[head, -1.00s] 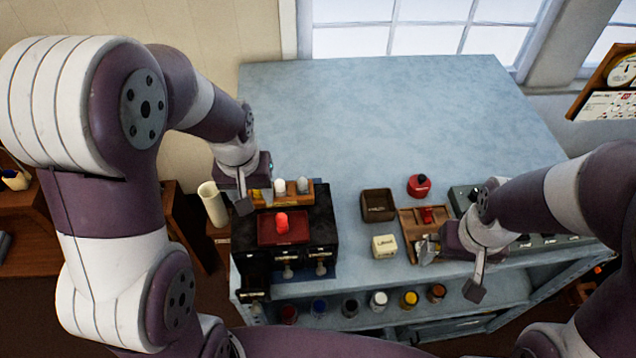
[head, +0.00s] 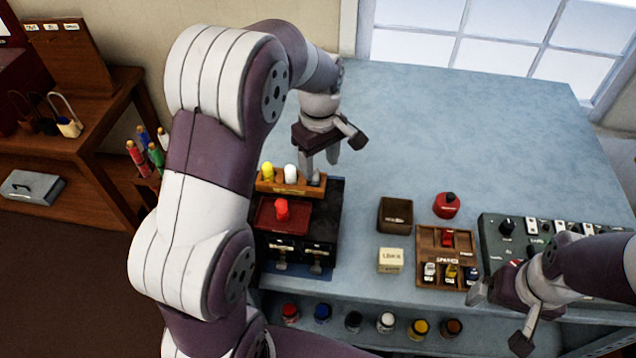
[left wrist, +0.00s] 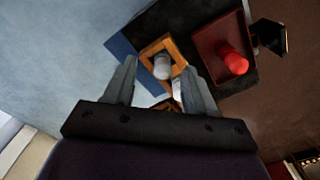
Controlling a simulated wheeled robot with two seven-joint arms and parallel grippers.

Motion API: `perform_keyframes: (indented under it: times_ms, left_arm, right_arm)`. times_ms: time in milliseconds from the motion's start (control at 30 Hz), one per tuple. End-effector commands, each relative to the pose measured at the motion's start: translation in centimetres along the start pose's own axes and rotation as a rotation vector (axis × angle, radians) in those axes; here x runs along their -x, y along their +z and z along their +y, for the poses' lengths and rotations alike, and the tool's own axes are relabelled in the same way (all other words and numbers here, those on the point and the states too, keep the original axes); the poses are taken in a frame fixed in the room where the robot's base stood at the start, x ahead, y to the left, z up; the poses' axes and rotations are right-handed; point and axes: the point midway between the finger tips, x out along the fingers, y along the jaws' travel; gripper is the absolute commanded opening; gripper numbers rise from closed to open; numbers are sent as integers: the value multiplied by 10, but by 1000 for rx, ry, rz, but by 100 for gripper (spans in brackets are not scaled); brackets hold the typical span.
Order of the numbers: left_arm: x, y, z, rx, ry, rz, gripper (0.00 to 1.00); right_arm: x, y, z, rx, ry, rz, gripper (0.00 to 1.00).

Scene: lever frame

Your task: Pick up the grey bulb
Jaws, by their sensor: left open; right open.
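The grey bulb (head: 315,180) stands at the right end of a small wooden rack (head: 283,187), partly hidden by my left gripper in the head view. A white bulb (head: 291,173) and a yellow bulb (head: 267,172) stand left of it. My left gripper (head: 319,168) is open just above and behind the grey bulb. In the left wrist view the grey bulb (left wrist: 162,68) shows between the open fingertips, with no visible contact. The white bulb (left wrist: 178,89) is partly hidden by a finger there. My right gripper (head: 480,291) is open and empty at the table's front right.
A black box with a red panel and red bulb (head: 282,209) stands just in front of the rack. A dark wooden box (head: 395,215), a cream block (head: 391,260), a compartment tray (head: 424,240) and a control panel (head: 495,234) lie to the right. The table's back (head: 460,120) is clear.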

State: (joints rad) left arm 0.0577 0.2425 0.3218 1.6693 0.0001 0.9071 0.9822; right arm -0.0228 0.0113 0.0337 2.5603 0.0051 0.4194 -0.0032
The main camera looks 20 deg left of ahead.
Motion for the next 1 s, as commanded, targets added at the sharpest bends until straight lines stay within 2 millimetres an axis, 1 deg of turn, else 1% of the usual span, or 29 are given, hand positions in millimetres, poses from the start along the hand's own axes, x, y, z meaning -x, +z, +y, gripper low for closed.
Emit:
perform_keyframes:
  times_ms: [33,67,100,200,300,467,500,567,600,633,1000]
  left_arm:
    - [-2,-3,-1,2,-6,-4,56]
    - [-8,-6,-1,2,-6,-4,56]
    - [-15,-8,-1,1,-6,-4,56]
    - [-32,-7,-1,0,-4,-3,56]
    - [-38,-7,0,-1,-1,0,56]
    - [-39,-7,0,-1,0,0,56]
    - [-39,-7,0,-1,0,0,42]
    - [-39,-7,0,-1,-1,0,23]
    - [-39,-7,0,-1,-1,0,10]
    - [-39,-7,0,-1,-1,0,0]
    - [-36,-8,0,-1,0,0,0]
  right_arm:
    - [13,-2,0,0,0,1,100]
    - [16,-2,0,0,0,2,100]
    - [19,-3,0,0,0,2,100]
    - [20,-3,0,0,0,2,100]
    - [20,-3,0,0,0,1,100]
    - [19,-2,0,0,0,1,100]
    - [19,-2,0,0,0,1,100]
    - [19,-2,0,0,0,1,100]
    - [19,-2,0,0,0,1,100]
    - [19,-2,0,0,0,1,100]
    - [17,-2,0,0,0,1,100]
